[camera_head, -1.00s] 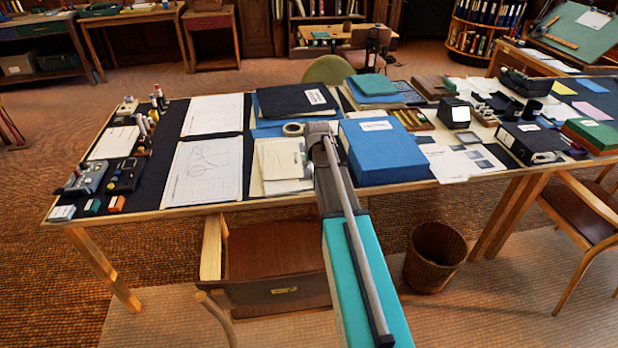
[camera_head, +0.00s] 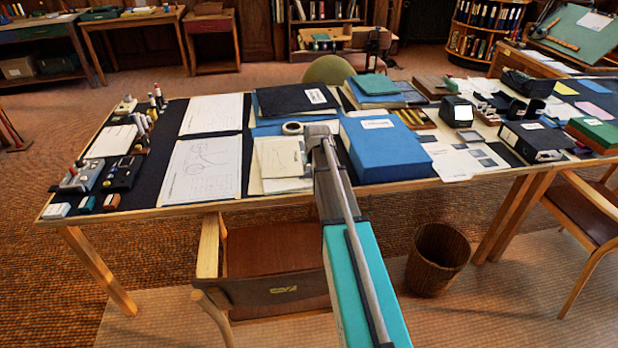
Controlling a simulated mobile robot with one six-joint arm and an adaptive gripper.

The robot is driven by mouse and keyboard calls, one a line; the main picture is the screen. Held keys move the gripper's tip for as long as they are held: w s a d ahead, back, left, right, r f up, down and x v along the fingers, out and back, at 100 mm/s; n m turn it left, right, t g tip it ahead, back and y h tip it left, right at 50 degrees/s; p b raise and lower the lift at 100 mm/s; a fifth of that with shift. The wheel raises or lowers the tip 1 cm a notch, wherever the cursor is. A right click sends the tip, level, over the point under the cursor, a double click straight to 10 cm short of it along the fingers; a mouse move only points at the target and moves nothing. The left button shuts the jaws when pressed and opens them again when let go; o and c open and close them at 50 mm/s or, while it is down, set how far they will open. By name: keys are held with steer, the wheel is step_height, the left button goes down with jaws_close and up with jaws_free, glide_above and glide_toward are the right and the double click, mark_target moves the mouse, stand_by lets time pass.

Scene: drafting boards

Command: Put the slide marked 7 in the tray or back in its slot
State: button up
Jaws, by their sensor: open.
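No number 7 can be read in this view, so I cannot tell which slide is meant. Several small dark slide-like squares (camera_head: 486,162) lie on and beside white sheets at the right middle of the long table. A wooden box with yellowish compartments (camera_head: 410,118) stands just behind them; I cannot tell whether it is the tray. A dark boxy viewer with a bright white screen (camera_head: 463,113) stands to its right. My arm reaches forward over the table's front edge, left of these things. Its far part ends by the blue box, and no gripper fingers show.
A large blue box (camera_head: 385,152) stands right beside my arm. A roll of tape (camera_head: 292,127) and papers lie to its left. A black binder (camera_head: 533,141) lies farther right. A chair (camera_head: 270,265) and a wicker bin (camera_head: 437,258) stand at the table's front.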

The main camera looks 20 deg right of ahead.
steer(key=shift+w+f, duration=0.15)
steer(key=shift+f, duration=0.25)
stand_by(0.3)
jaws_close()
